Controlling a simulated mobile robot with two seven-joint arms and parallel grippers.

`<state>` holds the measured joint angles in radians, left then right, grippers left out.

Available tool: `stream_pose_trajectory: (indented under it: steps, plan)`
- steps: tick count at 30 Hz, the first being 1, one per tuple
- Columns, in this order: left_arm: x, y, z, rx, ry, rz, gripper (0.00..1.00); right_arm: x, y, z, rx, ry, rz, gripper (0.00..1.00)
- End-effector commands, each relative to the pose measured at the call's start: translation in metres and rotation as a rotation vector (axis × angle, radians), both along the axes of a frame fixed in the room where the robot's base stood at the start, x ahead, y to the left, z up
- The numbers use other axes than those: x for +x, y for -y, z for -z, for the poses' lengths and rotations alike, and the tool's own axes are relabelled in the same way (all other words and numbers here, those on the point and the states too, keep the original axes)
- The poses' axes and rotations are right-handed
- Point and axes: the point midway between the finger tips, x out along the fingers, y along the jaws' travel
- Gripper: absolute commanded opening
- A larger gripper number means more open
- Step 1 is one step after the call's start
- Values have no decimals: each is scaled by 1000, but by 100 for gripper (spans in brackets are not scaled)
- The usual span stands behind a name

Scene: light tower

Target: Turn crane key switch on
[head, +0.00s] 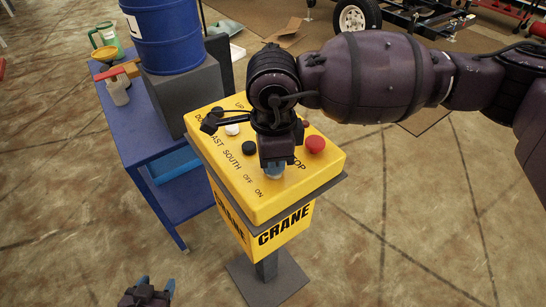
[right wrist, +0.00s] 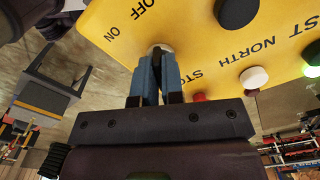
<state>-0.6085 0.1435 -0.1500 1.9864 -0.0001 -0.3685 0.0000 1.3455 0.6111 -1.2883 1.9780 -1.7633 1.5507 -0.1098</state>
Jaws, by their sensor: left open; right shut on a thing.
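The yellow crane control box (head: 240,190) stands on a post, with OFF and ON printed near its front corner. My right gripper (head: 275,172) reaches down onto that corner from above. In the right wrist view its blue fingertips (right wrist: 158,65) are shut on the key switch, whose pale round rim (right wrist: 160,46) shows beside the OFF and ON labels. The fingers hide most of the key, so its exact angle cannot be told. My left gripper (head: 148,291) is open and empty, low at the bottom left, away from the box.
A red stop button (head: 315,144) and black and white buttons sit near the key switch. A blue table (head: 165,185) with a blue barrel (head: 165,35) on a grey block stands left of the box. Open floor lies in front and to the right.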

Motion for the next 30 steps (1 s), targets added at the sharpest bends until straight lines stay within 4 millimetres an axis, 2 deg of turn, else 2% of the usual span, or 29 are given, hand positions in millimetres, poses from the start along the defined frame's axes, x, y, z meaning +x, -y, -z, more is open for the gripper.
stream_pose_trajectory:
  steps: [8, 20, 21, 26, 30]
  plan:
    - [3, 1, -4, -1, 8, 1, 57, 1, 0, -1, -1, 1, 64, 0]
    - [8, 2, -8, -2, 20, 3, 57, 1, 0, -1, -1, 1, 72, 0]
    - [8, 2, -8, -2, 20, 3, 57, 1, 0, -1, -1, 1, 71, 10]
    - [8, 2, -7, -2, 19, 3, 57, 1, 0, -1, -1, 1, 70, 34]
    - [8, 1, -7, -2, 18, 3, 57, 0, 0, 0, -1, 1, 70, 34]
